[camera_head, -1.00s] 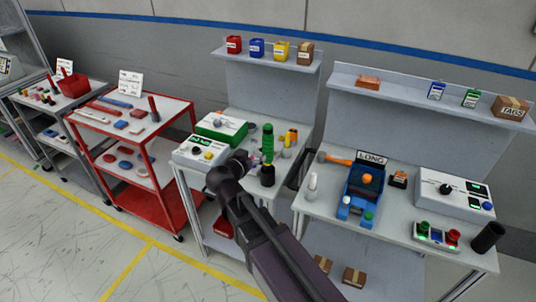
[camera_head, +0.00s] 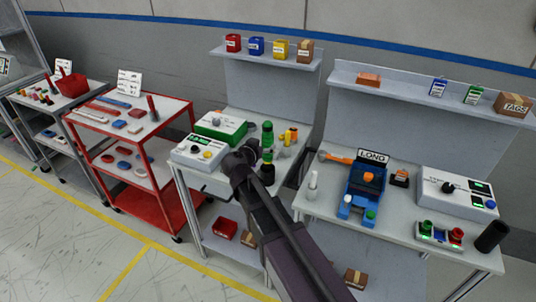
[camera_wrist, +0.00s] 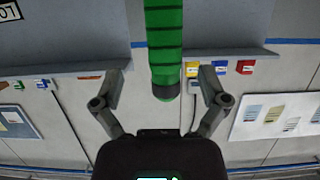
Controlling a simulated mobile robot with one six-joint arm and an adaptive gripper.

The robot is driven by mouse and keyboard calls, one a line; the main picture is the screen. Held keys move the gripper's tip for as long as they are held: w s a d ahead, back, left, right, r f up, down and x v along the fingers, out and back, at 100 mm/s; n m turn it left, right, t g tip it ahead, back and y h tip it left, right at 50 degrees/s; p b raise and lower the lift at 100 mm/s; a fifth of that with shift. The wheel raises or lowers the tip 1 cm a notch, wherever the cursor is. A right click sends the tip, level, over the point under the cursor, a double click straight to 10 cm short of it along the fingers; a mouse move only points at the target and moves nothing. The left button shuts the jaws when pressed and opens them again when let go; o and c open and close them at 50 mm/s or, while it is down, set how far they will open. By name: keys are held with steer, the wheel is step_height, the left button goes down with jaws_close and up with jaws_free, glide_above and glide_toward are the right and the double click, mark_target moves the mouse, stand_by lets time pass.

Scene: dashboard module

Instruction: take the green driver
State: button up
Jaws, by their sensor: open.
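The green driver (camera_head: 267,138) stands upright on the middle workbench in the head view, its lower part beside or behind my gripper. In the wrist view its green, dark-ringed handle (camera_wrist: 164,45) comes down from the top edge and ends in a dark tip. My gripper (camera_wrist: 163,82) is open, with one finger on each side of the handle's end. A gap shows on both sides, so neither finger visibly touches it. In the head view my gripper (camera_head: 255,155) is close to the driver, partly hidden by my own arm.
A black cup-like thing (camera_head: 267,173) stands close by my gripper. A green-and-white case (camera_head: 222,128) and a control box (camera_head: 199,151) are to the left. A shelf with small bins (camera_head: 256,47) is behind.

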mark_target(265, 141)
steer(key=shift+w+d+f, duration=0.1)
steer(key=shift+w, duration=0.15)
steer(key=shift+w, duration=0.1)
steer(key=x, duration=0.2)
steer(key=b+x, duration=0.1)
steer(key=x, duration=0.1)
steer(key=shift+w+a+f, duration=0.1)
steer(key=shift+a, duration=0.15)
steer(key=shift+w+d, duration=0.25)
steer(key=shift+w, duration=0.2)
steer(key=shift+c, duration=0.2)
jaws_close()
